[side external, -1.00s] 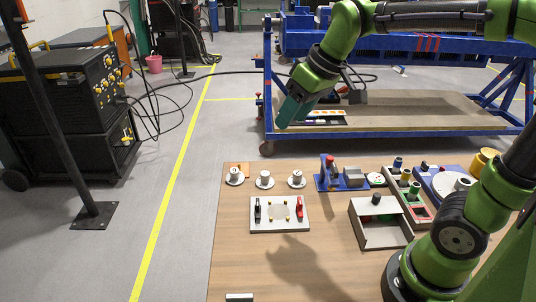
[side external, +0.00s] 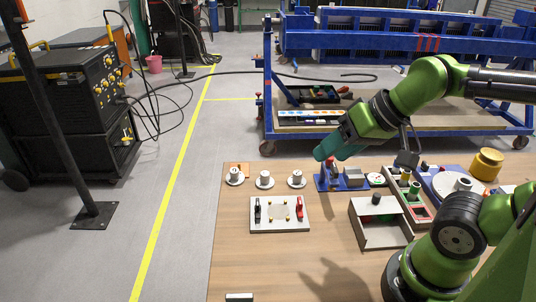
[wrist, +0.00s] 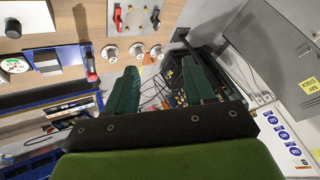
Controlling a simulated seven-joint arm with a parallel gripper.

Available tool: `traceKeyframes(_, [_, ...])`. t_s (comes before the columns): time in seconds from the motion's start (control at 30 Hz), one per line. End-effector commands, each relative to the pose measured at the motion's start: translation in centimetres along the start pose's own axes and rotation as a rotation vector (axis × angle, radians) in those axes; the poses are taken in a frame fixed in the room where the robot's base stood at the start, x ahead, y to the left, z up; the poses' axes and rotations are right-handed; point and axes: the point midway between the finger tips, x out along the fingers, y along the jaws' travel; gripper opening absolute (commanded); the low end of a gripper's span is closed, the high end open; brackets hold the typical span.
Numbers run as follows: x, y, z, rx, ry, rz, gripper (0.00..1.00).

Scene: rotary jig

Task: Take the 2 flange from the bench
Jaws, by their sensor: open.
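Three white flanges, each a round base with a raised, numbered hub, stand in a row on the wooden bench: a left flange (side external: 234,177), a middle flange (side external: 265,180) and a right flange (side external: 297,180). Their numbers are too small to read surely in the side view. The wrist view shows the row beyond my fingertips, with its middle flange (wrist: 136,49) between the other two. My gripper (side external: 322,153) has teal fingers and is above the bench, higher than the flanges and right of them. In the wrist view my gripper (wrist: 160,64) is open and empty.
A plate with black and red clamps (side external: 280,226) lies in front of the flanges. A blue fixture (side external: 325,184) stands right of them, then an open grey box (side external: 378,241) and a parts tray (side external: 419,213). The bench's front left is mostly clear.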

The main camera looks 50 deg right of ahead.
Motion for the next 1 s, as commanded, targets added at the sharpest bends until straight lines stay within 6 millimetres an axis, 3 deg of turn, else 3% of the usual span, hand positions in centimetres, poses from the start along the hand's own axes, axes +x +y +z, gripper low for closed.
traceKeyframes(0.6, [0.0, 0.0, 0.0, 0.0, -0.001, 0.001, 0.58])
traceKeyframes(0.73, [1.1, 0.5, 0.1, 0.018, -0.042, 0.023, 0.58])
traceKeyframes(0.87, [2.8, 1.3, -1.9, 0.059, -0.11, 0.069, 0.58])
traceKeyframes(1.0, [5.4, 2.8, -5.6, 0.108, -0.21, 0.149, 0.58])
